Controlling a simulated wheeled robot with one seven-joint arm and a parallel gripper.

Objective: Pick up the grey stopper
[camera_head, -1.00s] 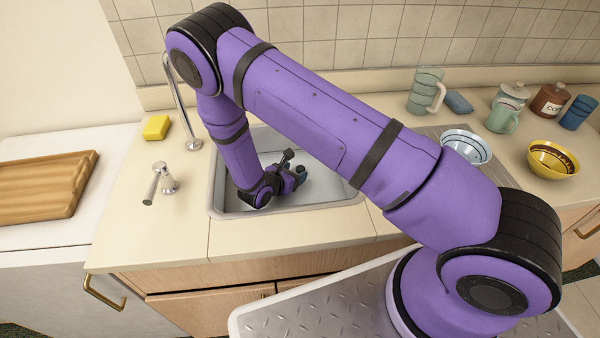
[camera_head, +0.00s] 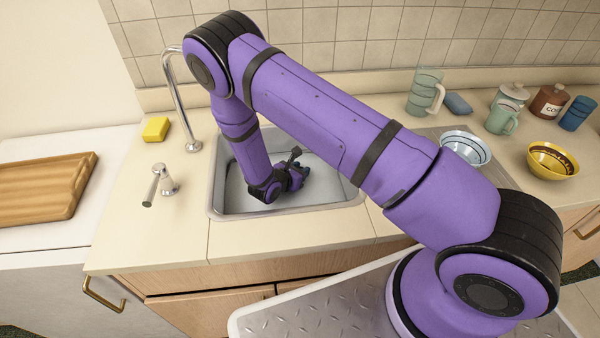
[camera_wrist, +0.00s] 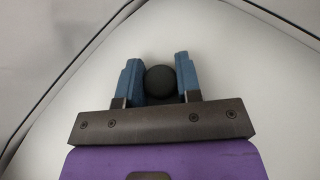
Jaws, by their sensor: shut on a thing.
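The grey stopper (camera_wrist: 160,82) shows in the wrist view as a dark round thing between the two blue fingers. My gripper (camera_wrist: 160,78) is shut on it, with one finger on each side. The stopper cannot be made out in the head view. Its underside is hidden, and I cannot tell whether it touches the basin floor.
A chrome faucet (camera_head: 180,100) stands behind the sink's left side, with a tap handle (camera_head: 162,182) nearer the front. A yellow sponge (camera_head: 156,128) lies left of the faucet. Bowls, cups and jars stand on the right counter. A yellow bowl (camera_head: 553,160) is among them.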

